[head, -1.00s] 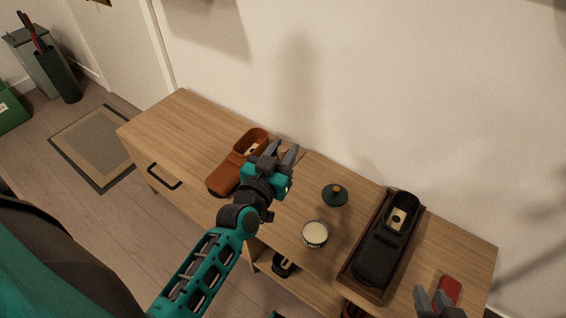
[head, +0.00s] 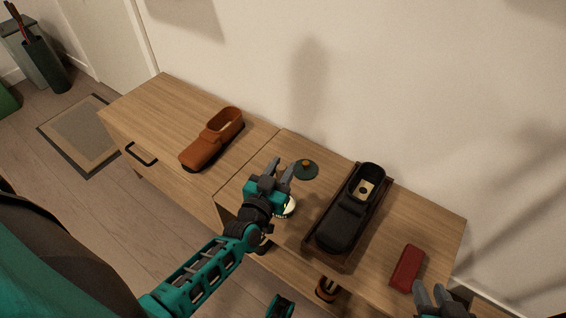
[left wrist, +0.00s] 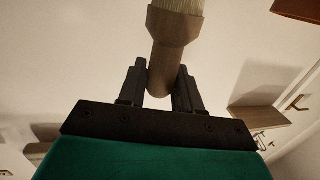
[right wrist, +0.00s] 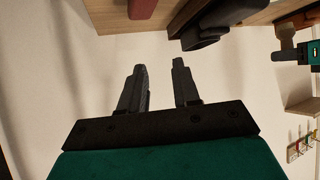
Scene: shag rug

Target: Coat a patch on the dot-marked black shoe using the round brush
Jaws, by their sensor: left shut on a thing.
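The black shoe (head: 338,225) lies in a dark wooden tray (head: 312,250) on the wooden cabinet. A dark dot shows on its pale insole (head: 364,189). My right gripper (head: 440,290) is at the lower right, open and empty in the right wrist view (right wrist: 160,85).
A brown shoe (head: 212,140) sits on the left part of the cabinet top. A red case (head: 407,268) lies right of the tray. More footwear (head: 327,289) is on the shelf below.

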